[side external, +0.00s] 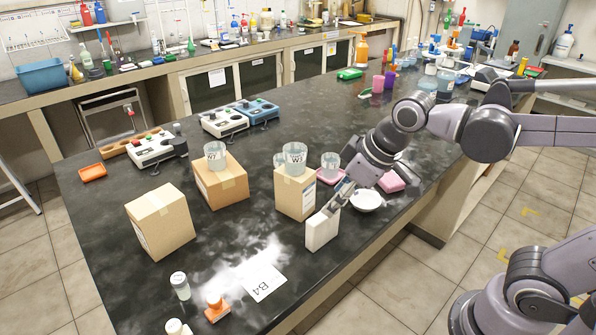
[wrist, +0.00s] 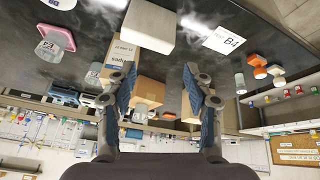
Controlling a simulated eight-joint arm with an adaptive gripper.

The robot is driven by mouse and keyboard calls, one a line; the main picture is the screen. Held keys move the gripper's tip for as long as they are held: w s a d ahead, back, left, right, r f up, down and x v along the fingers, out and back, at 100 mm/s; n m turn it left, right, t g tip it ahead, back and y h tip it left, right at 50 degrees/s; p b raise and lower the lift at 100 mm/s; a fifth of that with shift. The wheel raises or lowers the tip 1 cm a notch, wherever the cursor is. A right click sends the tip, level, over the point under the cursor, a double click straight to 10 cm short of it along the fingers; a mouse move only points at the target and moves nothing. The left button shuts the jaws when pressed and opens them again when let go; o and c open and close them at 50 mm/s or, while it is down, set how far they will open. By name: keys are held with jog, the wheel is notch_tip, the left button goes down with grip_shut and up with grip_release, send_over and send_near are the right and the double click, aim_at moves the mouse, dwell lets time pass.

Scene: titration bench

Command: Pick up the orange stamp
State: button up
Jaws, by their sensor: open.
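The orange stamp (side external: 216,306) stands on the dark bench near its front edge, at the bottom of the side view. In the wrist view the orange stamp (wrist: 257,66) is at the right, outside the space between the fingers. My gripper (side external: 343,192) is open and empty, well to the right of the stamp, just beside a white block. In the wrist view my gripper (wrist: 160,82) shows its two blue-padded fingers spread apart.
The white block (side external: 322,230) stands close below my fingers. A cardboard box (side external: 295,193) carrying beakers is just left. A white dish (side external: 367,200) lies to the right. Small jars (side external: 180,286) stand near the stamp. A B4 sheet (side external: 262,277) lies between block and stamp.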

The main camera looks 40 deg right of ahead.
jog(key=w+a+n+g, duration=0.2)
jog(key=a+n, duration=0.2)
jog(key=a, duration=0.2)
jog(key=w+a+n+g, duration=0.1)
jog(key=w+a+n, duration=0.2)
jog(key=a, duration=0.4)
jog(key=n+g, duration=0.2)
jog(key=n, duration=0.5)
send_over(214, 298)
jog(key=f, duration=0.1)
jog(key=d+f, duration=0.1)
jog(key=f, duration=0.1)
jog(key=shift+f+h, duration=0.15)
jog(key=shift+h, duration=0.25)
jog(key=shift+a+f, duration=0.2)
jog(key=shift+a, duration=0.1)
jog(key=shift+f, duration=0.35)
jog(key=f, duration=1)
jog(key=shift+a, duration=0.2)
grip_shut()
